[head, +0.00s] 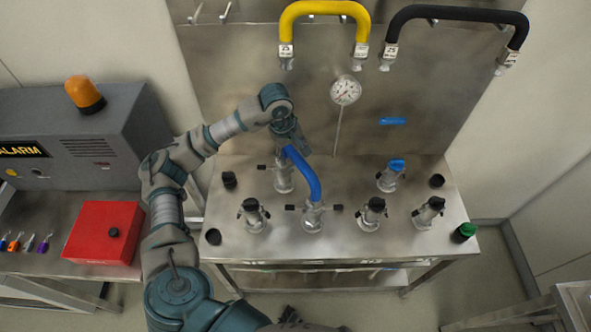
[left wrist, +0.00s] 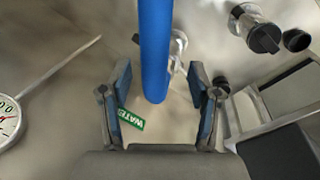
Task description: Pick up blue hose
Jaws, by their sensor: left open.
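The blue hose (head: 304,174) is a curved tube on the metal table, its near end on a front fitting (head: 312,214) and its far end by a fitting (head: 283,178) behind it. My left gripper (head: 291,143) is over the hose's far end, pointing down. In the left wrist view the hose (left wrist: 156,50) runs down from the top edge between the two spread fingers of my left gripper (left wrist: 158,88). The fingers are open, with a gap on each side of the hose. The gripper partly hides the hose's far end in the head view. My right gripper is not seen.
A gauge (head: 346,90) on a thin stem stands just right of the gripper. Yellow (head: 325,10) and black (head: 455,14) hoses hang on the back panel. Several fittings stand around the blue hose. A red box (head: 104,232) and grey alarm unit (head: 95,135) are at the left.

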